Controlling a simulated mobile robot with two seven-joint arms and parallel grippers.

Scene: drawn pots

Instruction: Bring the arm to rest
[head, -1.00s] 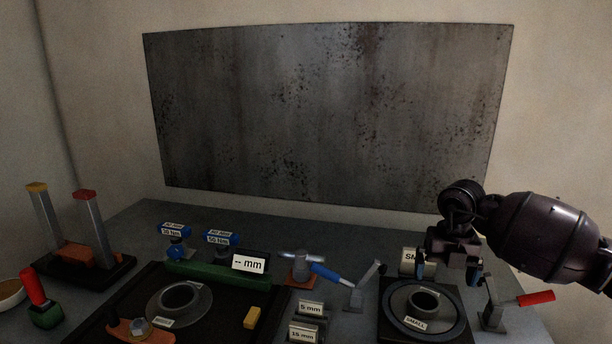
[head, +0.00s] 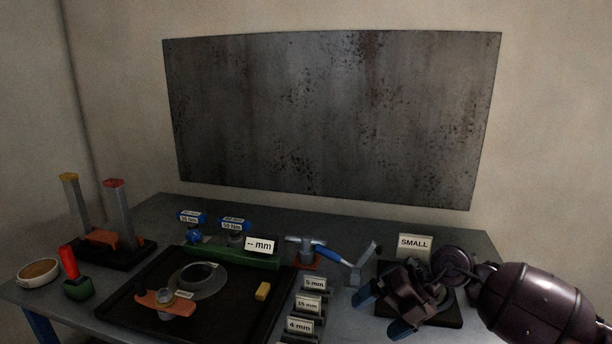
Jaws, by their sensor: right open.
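My right gripper (head: 382,314) comes in from the right at the lower right of the head view. Its two blue-tipped fingers point down and to the left, spread apart with nothing between them. It hangs in front of the dark square base (head: 447,318) by the SMALL sign (head: 415,244) and hides most of that base. The ring seat on that base is hidden. My left gripper is not in view.
The table (head: 340,207) holds a black tray (head: 122,318) with a ring (head: 199,276), an orange piece (head: 158,302) and a yellow block (head: 262,291). Labelled blocks (head: 309,304), a blue-handled tool (head: 332,254) and two posts (head: 117,216) stand around. A bowl (head: 38,271) sits far left.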

